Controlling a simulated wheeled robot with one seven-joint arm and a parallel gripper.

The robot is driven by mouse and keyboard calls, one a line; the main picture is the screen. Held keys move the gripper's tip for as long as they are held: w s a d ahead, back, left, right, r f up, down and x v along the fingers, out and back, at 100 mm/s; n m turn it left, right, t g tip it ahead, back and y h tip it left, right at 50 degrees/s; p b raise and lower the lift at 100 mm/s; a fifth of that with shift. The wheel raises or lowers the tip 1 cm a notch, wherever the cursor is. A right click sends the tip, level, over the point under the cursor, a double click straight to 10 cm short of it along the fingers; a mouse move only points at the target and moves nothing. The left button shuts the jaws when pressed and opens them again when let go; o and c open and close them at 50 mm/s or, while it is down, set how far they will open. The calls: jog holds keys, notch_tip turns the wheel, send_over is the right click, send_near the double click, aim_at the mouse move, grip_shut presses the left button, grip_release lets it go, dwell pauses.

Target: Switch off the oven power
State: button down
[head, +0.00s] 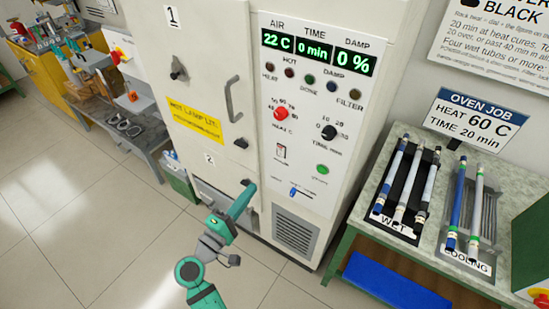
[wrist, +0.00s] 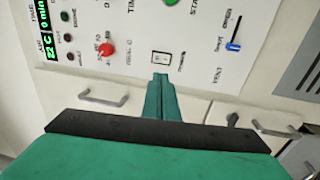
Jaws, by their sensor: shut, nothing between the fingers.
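The oven (head: 345,60) has a white front panel with a lit green display (head: 314,51) reading 22 C, 0 min and 0 %. A small framed rocker switch (head: 281,152) sits below the red heat knob (head: 281,113). The switch also shows in the wrist view (wrist: 161,58), just beyond my fingertips; I cannot tell its position. My gripper (head: 247,190) is in front of the lower oven, left of and below the switch in the head view. Its teal fingers (wrist: 160,78) are together and empty, pointing toward the switch, and look apart from the panel.
Close to the switch are the black time knob (head: 329,132), the green button (head: 322,169) and the blue slider (head: 293,192). Door handles (head: 233,100) stick out at left. A table (head: 435,153) with rods in wet and cooling racks stands right. Open floor lies left.

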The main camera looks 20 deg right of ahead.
aim_at(281, 150)
jog(key=shift+r, duration=0.4)
jog(key=x, duration=1.4)
jog(key=shift+d+r, duration=0.2)
jog(key=shift+d, duration=0.05)
jog(key=shift+a, duration=0.15)
